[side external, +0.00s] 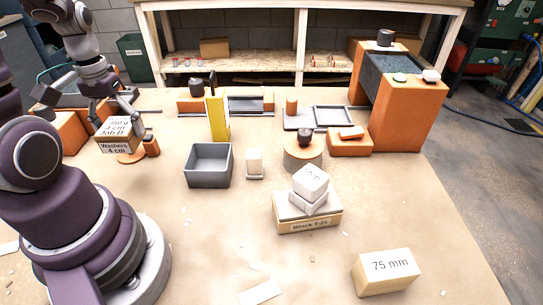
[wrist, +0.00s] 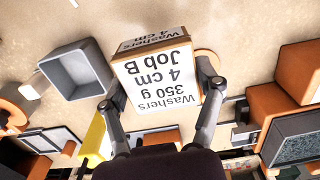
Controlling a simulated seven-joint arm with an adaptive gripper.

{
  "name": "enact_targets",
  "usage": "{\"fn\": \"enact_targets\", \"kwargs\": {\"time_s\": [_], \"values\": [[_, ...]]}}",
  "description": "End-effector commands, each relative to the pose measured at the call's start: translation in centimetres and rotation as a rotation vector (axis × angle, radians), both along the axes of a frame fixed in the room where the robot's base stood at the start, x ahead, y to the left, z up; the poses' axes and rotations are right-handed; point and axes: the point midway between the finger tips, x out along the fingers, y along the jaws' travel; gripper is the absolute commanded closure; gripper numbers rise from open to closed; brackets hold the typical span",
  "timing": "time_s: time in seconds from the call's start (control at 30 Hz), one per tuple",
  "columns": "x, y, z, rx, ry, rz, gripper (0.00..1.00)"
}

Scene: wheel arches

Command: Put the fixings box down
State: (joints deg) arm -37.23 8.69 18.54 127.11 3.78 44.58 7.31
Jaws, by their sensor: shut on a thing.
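The fixings box (side external: 116,147) is an orange-tan box with white labels reading "Washers 4 cm" and "Job B". It is at the left of the side external view and fills the middle of the wrist view (wrist: 160,75), where "350 g" also shows. My gripper (side external: 118,121) is shut on the box, with one finger on each side of it, as the wrist view shows (wrist: 161,92). The box's underside is hidden, so I cannot tell whether it touches the bench. An orange round disc (side external: 131,158) lies partly hidden beneath or behind the box.
A small orange piece (side external: 152,146) stands close right of the box. A grey open bin (side external: 208,179) and a yellow upright block (side external: 217,118) are farther right. A tan block marked "75 mm" (side external: 386,273) sits near the front. The bench (side external: 215,235) is mostly clear before the bin.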

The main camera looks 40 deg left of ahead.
Motion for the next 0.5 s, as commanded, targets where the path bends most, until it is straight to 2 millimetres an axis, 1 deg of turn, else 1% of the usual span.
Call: {"fn": "enact_targets", "kwargs": {"time_s": [0.03, 0.07, 0.1, 0.17, 0.2, 0.27, 0.3, 0.37, 0.4, 0.47, 0.5], "values": [[1.5, -1.2, -0.1, -0.001, 0.001, -0.087, 0.74], [2.4, -2.0, -0.1, 0.000, 0.001, -0.142, 0.74], [3.5, -3.3, -0.2, -0.001, 0.002, -0.220, 0.74], [5.1, -5.5, -0.4, 0.000, 0.002, -0.340, 0.74], [6.1, -7.1, -0.4, 0.001, 0.002, -0.425, 0.74], [7.2, -9.9, -0.6, 0.002, 0.001, -0.559, 0.74], [7.8, -11.9, -0.7, 0.001, 0.002, -0.652, 0.74], [8.2, -15.1, -0.8, 0.001, 0.002, -0.795, 0.74], [8.2, -17.2, -0.9, 0.001, 0.002, -0.891, 0.74], [7.8, -20.4, -1.1, 0.001, 0.001, -1.031, 0.74], [7.3, -22.3, -1.2, 0.002, 0.001, -1.121, 0.74]]}}
